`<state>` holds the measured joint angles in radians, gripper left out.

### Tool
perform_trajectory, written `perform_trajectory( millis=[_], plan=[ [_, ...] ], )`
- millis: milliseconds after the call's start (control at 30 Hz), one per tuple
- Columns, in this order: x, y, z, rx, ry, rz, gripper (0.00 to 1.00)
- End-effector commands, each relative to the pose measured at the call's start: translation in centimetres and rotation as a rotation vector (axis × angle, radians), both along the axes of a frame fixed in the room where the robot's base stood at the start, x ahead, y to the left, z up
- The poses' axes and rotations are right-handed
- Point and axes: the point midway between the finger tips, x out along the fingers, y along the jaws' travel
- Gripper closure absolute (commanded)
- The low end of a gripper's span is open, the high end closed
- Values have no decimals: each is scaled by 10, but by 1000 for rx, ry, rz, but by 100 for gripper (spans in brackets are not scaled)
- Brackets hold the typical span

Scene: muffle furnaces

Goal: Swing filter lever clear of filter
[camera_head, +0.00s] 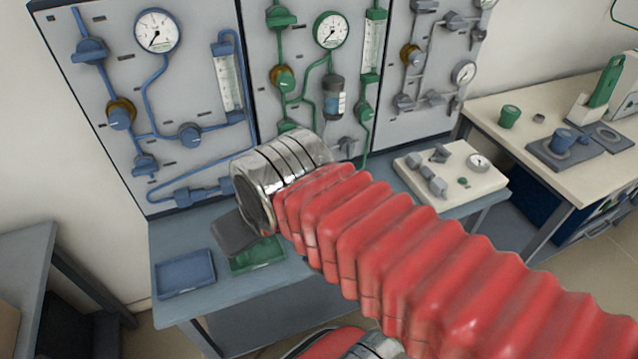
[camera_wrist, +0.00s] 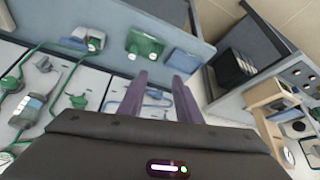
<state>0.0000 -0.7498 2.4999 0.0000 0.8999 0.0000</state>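The filter (camera_head: 334,98) is a grey cylinder with a blue and white label on the middle panel, among green pipes. A small grey handle (camera_head: 345,147) sits just below it and may be the filter lever; I cannot tell how it is turned. In the wrist view the filter (camera_wrist: 33,108) is at the far left, with the grey handle (camera_wrist: 43,63) above it in the picture. My gripper (camera_wrist: 161,78) has two purple-grey fingers apart and nothing visible between them. It points toward the bench and blue piping, with the filter well to its left. In the head view my arm hides most of it.
A blue tray (camera_head: 186,273) and a green tray (camera_head: 257,254) lie on the blue-grey bench (camera_head: 240,296) below the panels. Blue pipes and a gauge (camera_head: 158,31) fill the left panel. A pale block with grey valves (camera_head: 452,176) stands to the right.

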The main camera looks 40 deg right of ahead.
Motion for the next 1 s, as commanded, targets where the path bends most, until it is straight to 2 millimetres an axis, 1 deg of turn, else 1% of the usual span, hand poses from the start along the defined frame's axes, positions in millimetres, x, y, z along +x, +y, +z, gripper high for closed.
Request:
perform_trajectory(
  millis=[400, 567, 667, 867, 1000],
  plan=[
    [0, 0, 0, 0, 0, 0, 69],
    [2, -2, 0, 0, 2, -4, 57],
    [9, -7, -1, 1, 9, -12, 50],
    [37, -37, -7, 1, 31, -46, 36],
    [60, -66, -15, 3, 46, -76, 27]
  ],
)
